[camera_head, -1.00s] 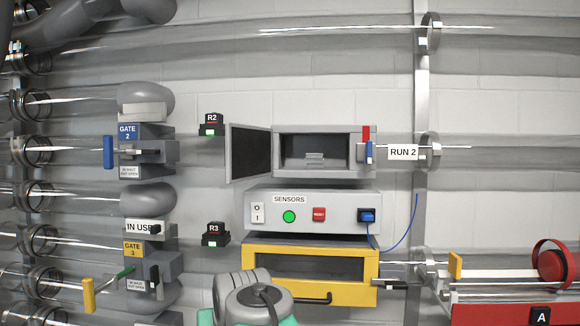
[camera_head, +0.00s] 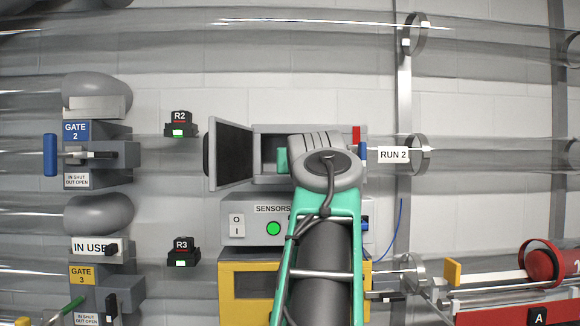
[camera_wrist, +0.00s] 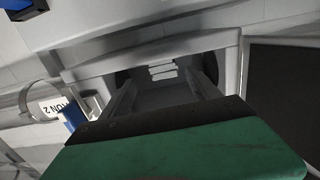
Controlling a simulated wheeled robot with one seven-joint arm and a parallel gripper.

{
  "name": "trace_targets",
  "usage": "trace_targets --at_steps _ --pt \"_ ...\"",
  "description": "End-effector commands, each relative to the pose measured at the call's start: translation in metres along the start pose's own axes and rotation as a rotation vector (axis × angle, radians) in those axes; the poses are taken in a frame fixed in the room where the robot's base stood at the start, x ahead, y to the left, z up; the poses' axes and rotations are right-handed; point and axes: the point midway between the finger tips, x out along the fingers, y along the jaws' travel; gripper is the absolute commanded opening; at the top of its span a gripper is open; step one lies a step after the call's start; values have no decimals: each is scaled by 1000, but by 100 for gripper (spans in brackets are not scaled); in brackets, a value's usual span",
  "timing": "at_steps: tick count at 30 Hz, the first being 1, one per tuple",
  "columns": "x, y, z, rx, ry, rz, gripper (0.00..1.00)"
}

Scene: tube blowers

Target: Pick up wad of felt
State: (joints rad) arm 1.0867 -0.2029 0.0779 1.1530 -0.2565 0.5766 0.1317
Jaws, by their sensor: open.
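No wad of felt can be made out for certain. The open grey box (camera_head: 268,132) beside the RUN 2 label has its door swung out to the left. In the wrist view, which looks into the box upside down, a small pale ribbed piece (camera_wrist: 163,72) lies at the back; I cannot tell whether it is felt or part of the box. My gripper (camera_wrist: 160,84) is open at the box mouth, with nothing seen between its fingers. In the head view my wrist hides the fingers and most of the opening.
The open door (camera_head: 231,155) stands at the box's left. A blue handle (camera_head: 363,151) and red tab (camera_head: 356,133) are at its right. Below are the sensors unit (camera_head: 236,207) and a yellow-framed box (camera_head: 228,290). Gate 2 (camera_head: 76,132) is farther left.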

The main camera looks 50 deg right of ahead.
Motion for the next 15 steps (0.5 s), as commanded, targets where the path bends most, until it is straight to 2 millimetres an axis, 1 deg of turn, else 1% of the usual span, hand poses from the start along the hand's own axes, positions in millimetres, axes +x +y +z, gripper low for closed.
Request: trace_targets --at_steps 1,4,10,12,15 --pt "8 -4 -1 0 -4 -9 71" --pt "22 -11 -3 -1 -3 -21 71" --pt "57 -12 -9 -1 -4 -28 71" --pt "66 -12 -7 -1 -4 -27 71" --pt "71 -11 -6 -2 -2 -26 71"
